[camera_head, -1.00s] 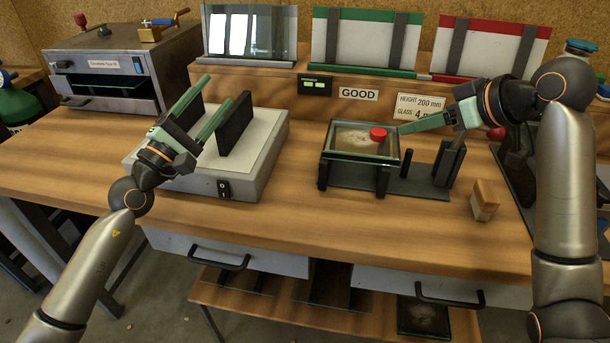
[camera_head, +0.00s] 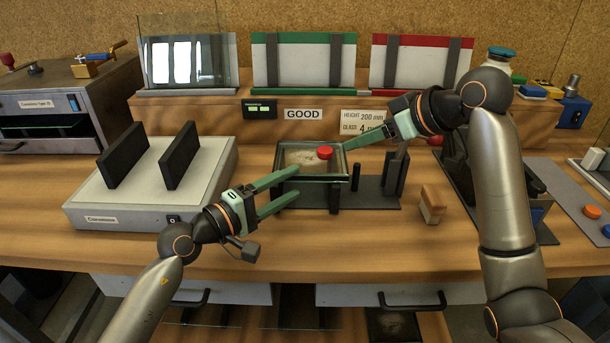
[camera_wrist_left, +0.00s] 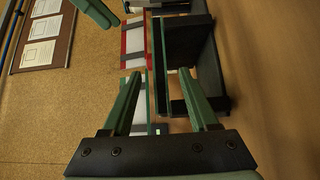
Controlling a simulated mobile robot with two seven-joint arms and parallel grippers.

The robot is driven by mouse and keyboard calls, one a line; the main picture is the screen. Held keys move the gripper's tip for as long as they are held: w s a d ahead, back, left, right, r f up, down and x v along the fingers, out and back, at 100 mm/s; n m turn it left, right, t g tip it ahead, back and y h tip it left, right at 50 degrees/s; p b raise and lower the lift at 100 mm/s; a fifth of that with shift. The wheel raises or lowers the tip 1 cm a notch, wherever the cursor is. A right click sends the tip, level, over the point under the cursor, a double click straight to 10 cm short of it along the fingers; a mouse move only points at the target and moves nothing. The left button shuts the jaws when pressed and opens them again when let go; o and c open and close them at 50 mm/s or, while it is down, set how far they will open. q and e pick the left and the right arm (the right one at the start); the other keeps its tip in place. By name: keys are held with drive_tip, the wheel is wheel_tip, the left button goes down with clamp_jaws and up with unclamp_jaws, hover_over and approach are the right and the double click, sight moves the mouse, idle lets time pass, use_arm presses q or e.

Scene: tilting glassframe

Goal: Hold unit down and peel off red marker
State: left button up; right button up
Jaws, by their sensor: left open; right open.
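The square framed glass unit (camera_head: 296,176) sits on a dark stand (camera_head: 378,194) at the middle of the bench. The round red marker (camera_head: 325,152) lies on top of it, towards the back right. My left gripper (camera_head: 296,182) is open and empty, its fingers overlapping the unit's front left in the head view; I cannot tell whether they touch. Its two green fingers also show spread in the left wrist view (camera_wrist_left: 160,82). My right gripper (camera_head: 348,147) is open, its green fingertips just right of the marker, seen nearly edge-on and apparently not holding it.
A white device (camera_head: 205,205) with two black uprights stands at left. A wood-and-tan block (camera_head: 433,204) lies right of the stand. Green (camera_head: 304,60) and red (camera_head: 420,62) racks and a GOOD sign (camera_head: 303,114) are behind. The front bench strip is clear.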

sight(301, 179)
use_arm(q)
drive_tip(key=x, duration=0.5)
drive_tip(key=shift+w+d, duration=0.25)
drive_tip(key=shift+w, duration=0.05)
clamp_jaws()
idle(1.0)
